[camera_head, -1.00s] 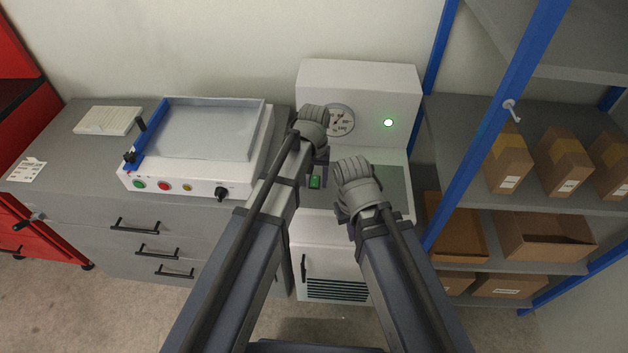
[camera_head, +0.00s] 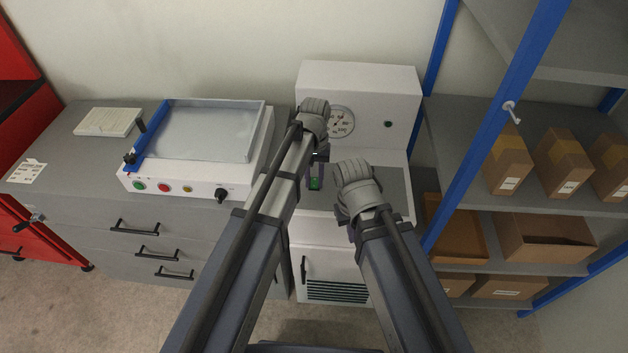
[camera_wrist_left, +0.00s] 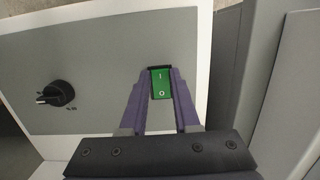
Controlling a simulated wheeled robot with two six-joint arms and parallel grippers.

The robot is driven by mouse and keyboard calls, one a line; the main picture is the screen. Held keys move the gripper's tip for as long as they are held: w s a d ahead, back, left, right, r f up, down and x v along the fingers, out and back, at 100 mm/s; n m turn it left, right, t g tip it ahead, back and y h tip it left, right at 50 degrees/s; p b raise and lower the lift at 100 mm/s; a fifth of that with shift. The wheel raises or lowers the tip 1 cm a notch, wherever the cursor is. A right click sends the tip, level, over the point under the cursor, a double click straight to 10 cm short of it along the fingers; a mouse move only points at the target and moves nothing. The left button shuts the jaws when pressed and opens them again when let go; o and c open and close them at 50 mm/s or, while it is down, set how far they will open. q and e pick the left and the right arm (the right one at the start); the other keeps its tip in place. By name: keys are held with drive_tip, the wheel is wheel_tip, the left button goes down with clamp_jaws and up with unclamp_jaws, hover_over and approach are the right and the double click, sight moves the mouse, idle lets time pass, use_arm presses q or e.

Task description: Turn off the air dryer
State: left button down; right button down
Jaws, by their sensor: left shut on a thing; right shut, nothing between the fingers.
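The air dryer is the white machine (camera_head: 390,84) with a round gauge (camera_head: 341,122) on its upright back panel. The round lamp (camera_head: 388,124) on that panel is dark green and unlit. A green rocker switch (camera_head: 314,184), marked I and O, is on the grey top panel; it also shows in the left wrist view (camera_wrist_left: 161,84). My left gripper (camera_wrist_left: 160,80) is shut on the switch, a finger on each side of it.
A black knob (camera_wrist_left: 62,94) is on the same grey panel. A white machine with a blue-edged tray (camera_head: 205,130) stands on the grey drawer cabinet to the left. A blue-framed shelf (camera_head: 480,130) with cardboard boxes stands close on the right.

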sight(315, 179)
use_arm(q)
drive_tip(key=shift+w+g, duration=0.4)
drive_tip(key=shift+s+r+g, duration=0.1)
drive_tip(key=shift+s+g, duration=0.1)
drive_tip(key=shift+g, duration=0.2)
drive_tip(key=c, duration=0.6)
unclamp_jaws()
drive_tip(key=shift+c, duration=0.2)
drive_tip(key=p+v, duration=0.7)
drive_tip(key=v, duration=0.1)
